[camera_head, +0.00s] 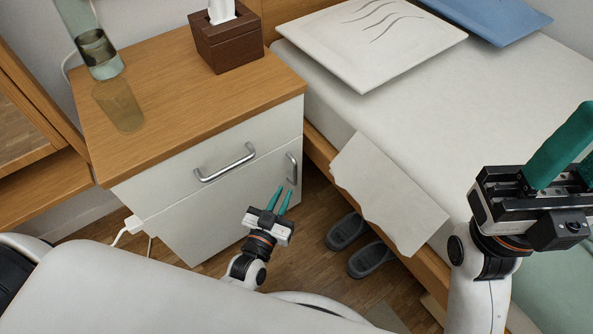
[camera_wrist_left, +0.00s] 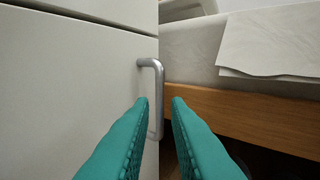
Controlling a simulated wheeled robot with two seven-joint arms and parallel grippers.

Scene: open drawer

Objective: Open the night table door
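The night table (camera_head: 200,90) has a wooden top and a white front, with a drawer above and a door (camera_head: 195,222) below. The door is shut. Its vertical metal handle (camera_head: 292,168) is near the door's right edge. My left gripper (camera_head: 281,192) is open, its teal fingers just below and in front of this handle. In the left wrist view the handle (camera_wrist_left: 152,66) stands beyond and between the fingertips (camera_wrist_left: 161,101), closer to the left one; no grip on it shows. My right gripper (camera_head: 565,145) is raised at the right over the bed; only one finger shows clearly.
The drawer has a horizontal metal handle (camera_head: 225,163). A tissue box (camera_head: 228,45) and a glass lamp (camera_head: 100,55) stand on the table top. The bed (camera_head: 480,110) with its wooden side rail is close on the right. Grey slippers (camera_head: 347,231) lie on the floor beside it.

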